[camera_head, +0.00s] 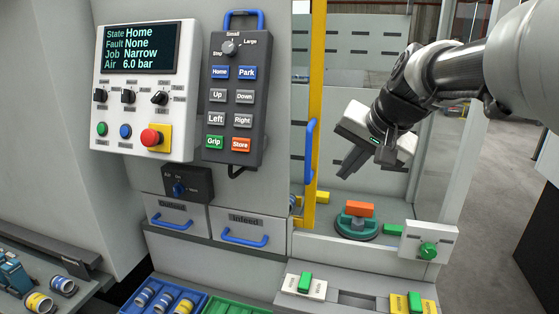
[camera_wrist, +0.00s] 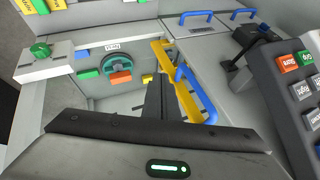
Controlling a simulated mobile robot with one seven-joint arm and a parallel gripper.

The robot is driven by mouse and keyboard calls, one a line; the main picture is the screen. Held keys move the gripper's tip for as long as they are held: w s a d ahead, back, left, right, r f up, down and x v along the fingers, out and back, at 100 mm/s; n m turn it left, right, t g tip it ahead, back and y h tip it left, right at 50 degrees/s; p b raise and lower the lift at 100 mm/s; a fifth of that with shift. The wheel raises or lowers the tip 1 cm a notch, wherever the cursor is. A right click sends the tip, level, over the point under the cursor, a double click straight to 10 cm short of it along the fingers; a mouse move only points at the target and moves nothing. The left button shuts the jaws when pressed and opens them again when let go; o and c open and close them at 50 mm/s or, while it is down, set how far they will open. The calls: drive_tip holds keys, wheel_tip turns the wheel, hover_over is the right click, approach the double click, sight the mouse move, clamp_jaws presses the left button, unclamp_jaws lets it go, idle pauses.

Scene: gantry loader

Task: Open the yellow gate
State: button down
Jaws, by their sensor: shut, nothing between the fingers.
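The yellow gate (camera_head: 316,100) shows as a tall narrow yellow upright at the left side of the bay opening. Its blue handle (camera_head: 309,152) stands upright on the front. In the wrist view the yellow gate (camera_wrist: 172,75) and its blue handle (camera_wrist: 197,95) lie just beyond and right of my fingers. My gripper (camera_head: 348,172) is shut and empty, to the right of the handle and apart from it in the head view. The fingers (camera_wrist: 154,98) hide part of the bay floor in the wrist view. I cannot tell whether a clear pane spans the opening.
Inside the bay a green round fixture (camera_head: 357,226) carries an orange block (camera_head: 360,209). A panel with a green knob (camera_head: 428,250) stands at the bay's front right. A dark pendant (camera_head: 234,98) and control panel (camera_head: 146,90) are left of the gate, above drawers (camera_head: 248,228) with blue handles.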

drive_tip(key=w+a+f, duration=0.4)
drive_tip(key=w+f, duration=0.1)
drive_tip(key=shift+w+a, duration=0.3)
drive_tip(key=shift+a, duration=0.1)
drive_tip(key=a+p, duration=0.1)
drive_tip(key=a, duration=0.1)
drive_tip(key=w+a, duration=0.1)
drive_tip(key=a, duration=0.1)
drive_tip(key=shift+w+p, duration=0.2)
drive_tip(key=shift+p, duration=0.15)
drive_tip(key=shift+d, duration=0.1)
